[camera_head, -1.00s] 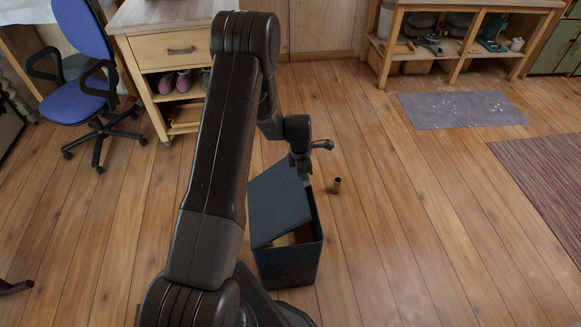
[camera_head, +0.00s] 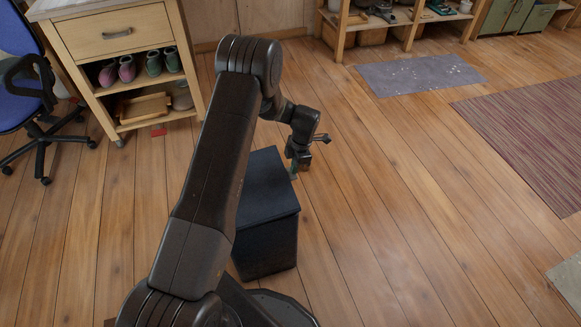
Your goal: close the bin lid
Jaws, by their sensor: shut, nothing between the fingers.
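The dark bin (camera_head: 268,250) stands on the wooden floor, partly hidden on its left by my arm. Its lid (camera_head: 266,190) lies flat over the top, and no gap shows along the visible edges. My gripper (camera_head: 296,176) is shut and empty, pointing down at the right edge of the lid. I cannot tell whether the fingertips touch the lid.
A wooden cabinet (camera_head: 112,35) with shoes on its shelf stands at the back left, beside a blue chair (camera_head: 18,75). A grey mat (camera_head: 420,73) and a striped rug (camera_head: 530,135) lie to the right. The floor right of the bin is clear.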

